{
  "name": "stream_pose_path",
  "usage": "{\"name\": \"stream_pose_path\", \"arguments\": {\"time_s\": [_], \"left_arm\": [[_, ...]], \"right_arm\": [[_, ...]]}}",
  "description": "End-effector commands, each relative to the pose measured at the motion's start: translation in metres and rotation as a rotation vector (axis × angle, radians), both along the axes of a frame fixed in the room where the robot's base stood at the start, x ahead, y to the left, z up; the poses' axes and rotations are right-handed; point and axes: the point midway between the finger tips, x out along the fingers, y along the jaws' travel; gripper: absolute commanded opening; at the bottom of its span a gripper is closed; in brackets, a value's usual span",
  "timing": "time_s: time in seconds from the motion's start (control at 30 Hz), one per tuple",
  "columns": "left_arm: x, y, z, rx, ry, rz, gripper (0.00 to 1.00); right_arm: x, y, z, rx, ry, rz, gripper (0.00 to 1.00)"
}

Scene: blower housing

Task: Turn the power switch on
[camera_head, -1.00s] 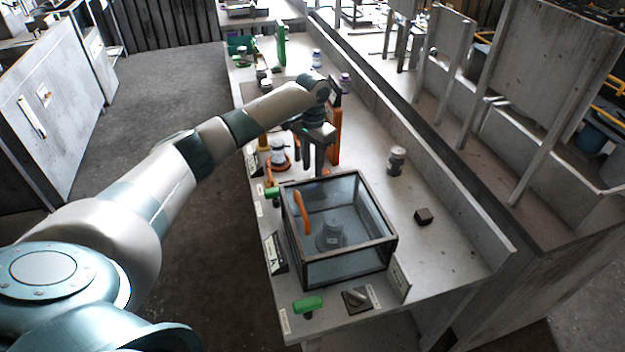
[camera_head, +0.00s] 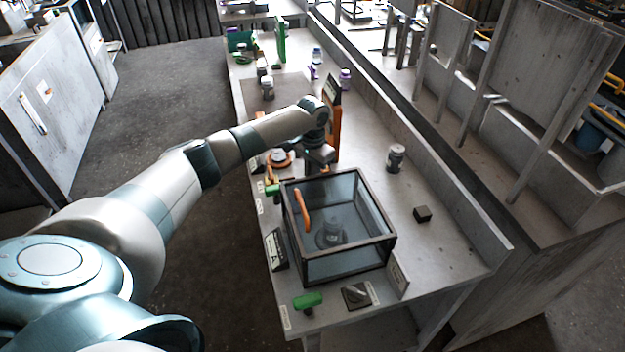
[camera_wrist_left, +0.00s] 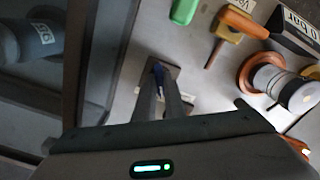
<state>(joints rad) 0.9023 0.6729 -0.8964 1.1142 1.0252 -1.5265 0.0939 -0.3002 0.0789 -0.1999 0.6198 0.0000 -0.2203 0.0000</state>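A small grey plate with a blue lever-like part (camera_wrist_left: 158,74), apparently the power switch, lies on the bench in the left wrist view. My left gripper (camera_wrist_left: 160,78) is over it, with its two narrow fingers close together and their tips at the blue part. I cannot tell whether they touch it. In the head view my left gripper (camera_head: 319,168) points down just behind the glass-walled box (camera_head: 341,270); the switch is hidden there. My right gripper is not in view.
The box's dark frame (camera_wrist_left: 80,60) stands close left of my fingers. An orange-handled valve (camera_wrist_left: 240,24), a green handle (camera_wrist_left: 184,10) and a round copper-rimmed fitting (camera_wrist_left: 262,75) lie beyond and right. An upright orange panel (camera_head: 334,130) stands behind my gripper. A jar (camera_head: 396,158) stands to the right.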

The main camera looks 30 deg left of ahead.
Motion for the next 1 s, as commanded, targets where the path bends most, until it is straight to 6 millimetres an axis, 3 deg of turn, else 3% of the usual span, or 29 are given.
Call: {"name": "stream_pose_path", "arguments": {"time_s": [0.57, 1.0], "left_arm": [[0.000, 0.000, 0.002, 0.000, -0.001, -0.076, 0.00], [0.001, 0.000, 0.002, 0.000, -0.001, -0.402, 0.00]], "right_arm": [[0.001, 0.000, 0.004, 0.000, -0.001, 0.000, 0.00], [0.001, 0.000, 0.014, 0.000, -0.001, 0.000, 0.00]]}}
